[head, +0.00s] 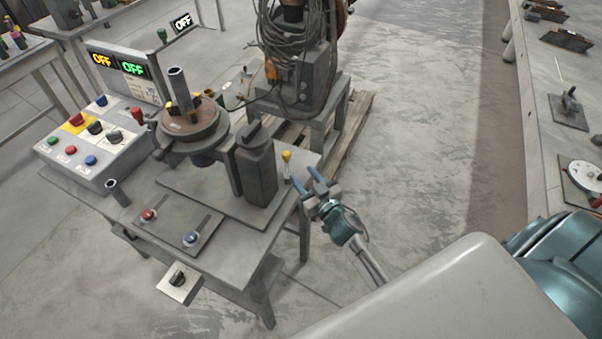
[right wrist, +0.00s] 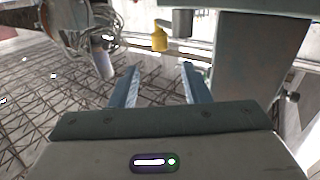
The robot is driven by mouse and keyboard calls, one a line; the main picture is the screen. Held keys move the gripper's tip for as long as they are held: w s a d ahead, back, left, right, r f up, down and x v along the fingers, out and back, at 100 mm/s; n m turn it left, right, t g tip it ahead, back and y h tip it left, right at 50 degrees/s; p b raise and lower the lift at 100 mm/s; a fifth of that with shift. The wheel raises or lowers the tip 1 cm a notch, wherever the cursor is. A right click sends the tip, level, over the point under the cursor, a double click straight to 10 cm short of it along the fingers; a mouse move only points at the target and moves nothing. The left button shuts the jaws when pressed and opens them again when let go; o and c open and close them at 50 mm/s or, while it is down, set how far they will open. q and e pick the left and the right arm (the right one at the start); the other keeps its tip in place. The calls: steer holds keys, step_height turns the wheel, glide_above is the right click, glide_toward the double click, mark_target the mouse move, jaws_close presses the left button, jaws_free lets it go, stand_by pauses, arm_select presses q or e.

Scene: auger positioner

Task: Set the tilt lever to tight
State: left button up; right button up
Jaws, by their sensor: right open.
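A small lever with a yellow knob (head: 287,157), which looks like the tilt lever, stands at the right side of the positioner, beside the dark grey upright housing (head: 256,172). My right gripper (head: 305,178) is open and empty, just right of and below the knob in the head view. In the right wrist view the yellow knob (right wrist: 159,40) shows beyond the fingertips (right wrist: 160,70), roughly centred between them and not touching. No tight marking on the lever can be read. My left gripper is not in view.
The positioner's round table (head: 190,122) is left of the housing. A control box (head: 93,143) with coloured buttons and OFF displays stands farther left. A welding machine (head: 300,75) with cables stands behind on a pallet. Floor right of the bench is clear.

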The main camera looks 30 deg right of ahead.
mark_target(287, 167)
steer(key=shift+c, duration=1.3)
steer(key=shift+d+f+n+b, duration=0.15)
steer(key=shift+n+b, duration=0.25)
steer(key=shift+n, duration=0.3)
steer(key=c, duration=0.4)
steer(key=n+y+b, duration=0.1)
steer(key=n+b, duration=0.1)
steer(key=n, duration=0.3)
steer(key=n+y+b, duration=0.2)
steer(key=n, duration=0.3)
steer(key=d+n+y+b, duration=0.1)
steer(key=n+y+b, duration=0.1)
steer(key=n, duration=0.3)
steer(key=shift+s+d+f+g, duration=0.1)
steer(key=shift+s+f+g, duration=0.1)
steer(key=shift+s+g, duration=0.15)
jaws_close()
steer(key=w+a+n, duration=0.1)
steer(key=w, duration=0.1)
steer(key=w+a+n+p, duration=0.1)
steer(key=w+n, duration=0.1)
steer(key=w, duration=0.1)
steer(key=w+a+n+y, duration=0.1)
steer(key=w, duration=0.1)
steer(key=shift+w+a+r+n+g, duration=0.15)
steer(key=shift+w+a+n+g, duration=0.1)
steer(key=shift+w+n, duration=0.15)
steer(key=shift+w+a+p, duration=0.3)
steer(key=shift+w, duration=0.25)
